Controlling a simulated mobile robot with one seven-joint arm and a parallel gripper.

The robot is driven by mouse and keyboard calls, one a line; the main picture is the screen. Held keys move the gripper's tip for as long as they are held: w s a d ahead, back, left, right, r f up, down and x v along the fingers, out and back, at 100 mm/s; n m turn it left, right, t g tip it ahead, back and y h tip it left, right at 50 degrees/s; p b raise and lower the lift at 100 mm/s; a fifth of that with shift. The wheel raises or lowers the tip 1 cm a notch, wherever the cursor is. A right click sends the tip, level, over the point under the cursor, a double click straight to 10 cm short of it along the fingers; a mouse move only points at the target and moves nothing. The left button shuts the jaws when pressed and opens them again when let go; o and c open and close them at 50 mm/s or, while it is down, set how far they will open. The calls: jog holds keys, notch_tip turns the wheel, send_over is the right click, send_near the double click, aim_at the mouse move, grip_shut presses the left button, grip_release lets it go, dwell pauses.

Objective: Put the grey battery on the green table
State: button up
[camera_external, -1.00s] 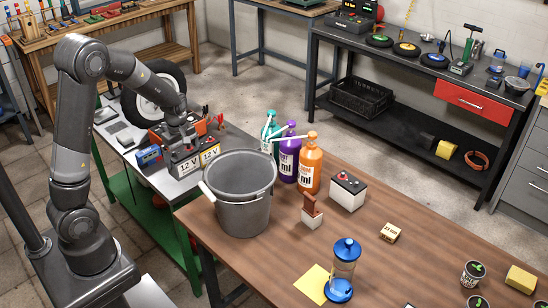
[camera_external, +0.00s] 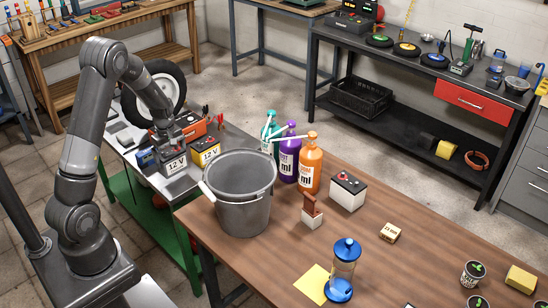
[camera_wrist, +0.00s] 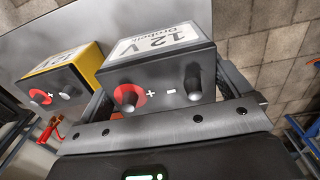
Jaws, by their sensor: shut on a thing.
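The grey battery (camera_external: 174,166), with a "12 V" label, is at the front edge of the green table's (camera_external: 194,187) metal top in the external view. My gripper (camera_external: 171,141) is above it, with its jaws shut on it. In the wrist view the grey battery (camera_wrist: 165,76) sits between the two fingers of my gripper (camera_wrist: 165,90), its red plus and dark minus terminals facing the camera. I cannot tell whether its base touches the top. A yellow battery (camera_external: 206,151) stands just right of it and also shows in the wrist view (camera_wrist: 62,80).
A dark blue battery (camera_external: 146,160) stands close on the left. An orange toolbox (camera_external: 188,128) and a tyre (camera_external: 161,88) are behind. A grey bucket (camera_external: 243,213) and several bottles stand on the wooden table (camera_external: 400,262) to the right.

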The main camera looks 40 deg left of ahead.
aim_at(172, 163)
jog(key=shift+f, duration=1.85)
jog(key=shift+f, duration=0.1)
jog(key=o, duration=1.4)
